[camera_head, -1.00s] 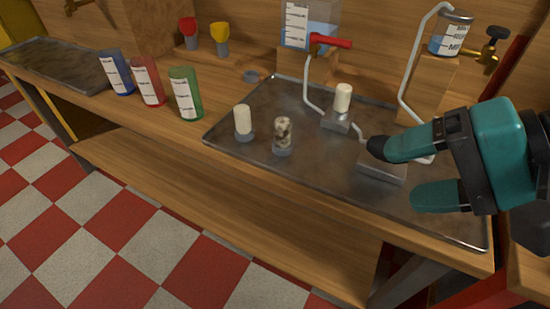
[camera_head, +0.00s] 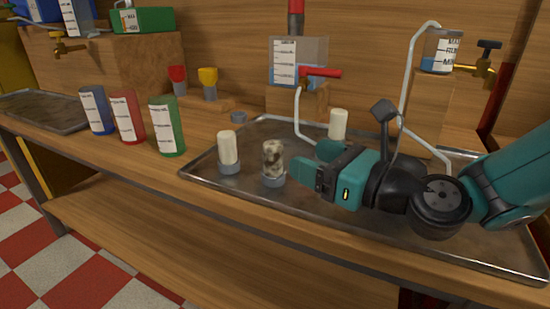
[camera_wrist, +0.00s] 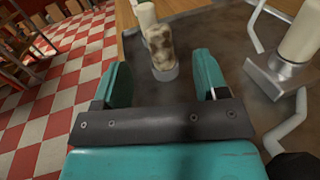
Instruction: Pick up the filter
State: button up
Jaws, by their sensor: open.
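Three filter-like cylinders stand on the metal tray (camera_head: 205,172). One is plain cream (camera_head: 228,147) on a grey base. One is cream with dark blotches (camera_head: 272,157), also on a grey base, in front and to the right of it. A third cream cylinder (camera_head: 338,124) stands farther back; in the wrist view it (camera_wrist: 303,35) sits on a metal block. My gripper (camera_head: 313,164) is open and empty, low over the tray, just right of the blotched filter. In the wrist view the blotched filter (camera_wrist: 160,45) is ahead, in line with the gap between my fingers (camera_wrist: 162,78), and the plain one is partly hidden behind it.
Blue (camera_head: 97,110), red (camera_head: 127,116) and green (camera_head: 167,126) labelled containers stand left of the tray. A clear tank (camera_head: 298,62) with a red-handled valve and white tubing is behind. A brass tap (camera_head: 478,60) is at the right. The tray's front left is clear.

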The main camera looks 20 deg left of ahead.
aim_at(281, 149)
jog(key=x, duration=0.8)
jog(key=shift+a+f, duration=0.25)
jog(key=shift+a, duration=0.15)
jog(key=c, duration=1)
jog(key=shift+r, duration=0.1)
